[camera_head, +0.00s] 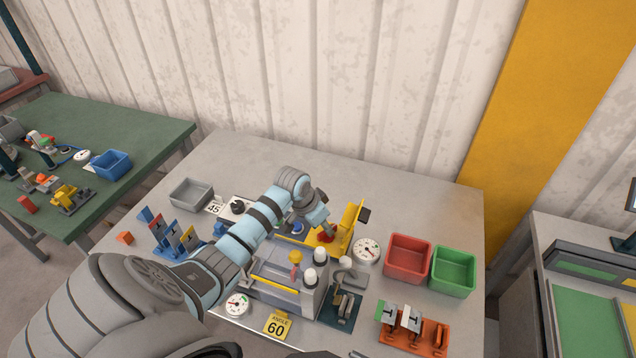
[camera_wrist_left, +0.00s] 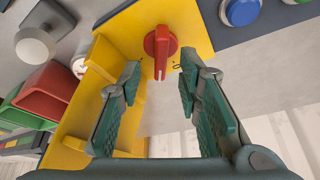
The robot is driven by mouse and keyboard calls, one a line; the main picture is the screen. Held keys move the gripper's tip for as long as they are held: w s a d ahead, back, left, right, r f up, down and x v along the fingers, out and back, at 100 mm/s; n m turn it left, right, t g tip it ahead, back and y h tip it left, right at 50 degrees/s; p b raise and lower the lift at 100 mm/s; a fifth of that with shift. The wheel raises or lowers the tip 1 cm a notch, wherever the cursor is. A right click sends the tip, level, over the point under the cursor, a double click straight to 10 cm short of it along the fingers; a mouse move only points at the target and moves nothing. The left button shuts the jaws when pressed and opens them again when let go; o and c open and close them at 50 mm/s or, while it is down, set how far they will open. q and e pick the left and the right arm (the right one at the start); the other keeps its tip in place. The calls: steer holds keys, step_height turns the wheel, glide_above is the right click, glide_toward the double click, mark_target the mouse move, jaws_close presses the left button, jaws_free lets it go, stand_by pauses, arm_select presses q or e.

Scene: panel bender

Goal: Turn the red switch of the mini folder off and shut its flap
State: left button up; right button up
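The red switch (camera_wrist_left: 160,45) is a round knob with a raised bar, set on a yellow plate (camera_wrist_left: 200,35). In the wrist view its bar points down the picture, towards the gap between my fingers. In the head view the red switch (camera_head: 327,236) is partly covered by my left gripper (camera_head: 321,228). A yellow flap (camera_head: 351,226) stands raised to the right of it; its yellow wall shows at left in the wrist view (camera_wrist_left: 85,105). My left gripper (camera_wrist_left: 160,78) is open and empty, its fingertips either side of the bar's end, with no clear contact. My right gripper is not in view.
A white dial (camera_head: 367,251), a red bin (camera_head: 408,259) and a green bin (camera_head: 453,271) stand to the right. The grey machine with bottle-like knobs (camera_head: 290,291) is in front. Blue buttons (camera_wrist_left: 240,11) lie beside the yellow plate. The table's back is clear.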

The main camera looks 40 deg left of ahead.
arm_select(q)
steer(key=w+d+b+v, duration=0.1)
steer(key=b+v, duration=0.8)
steer(key=shift+m, duration=0.3)
steer(key=x, duration=0.4)
steer(key=b+x, duration=0.1)
steer(key=x, duration=0.7)
steer(key=shift+w+a+f+b, duration=0.1)
steer(key=shift+a+f+b, duration=0.05)
steer(key=shift+a+b, duration=0.25)
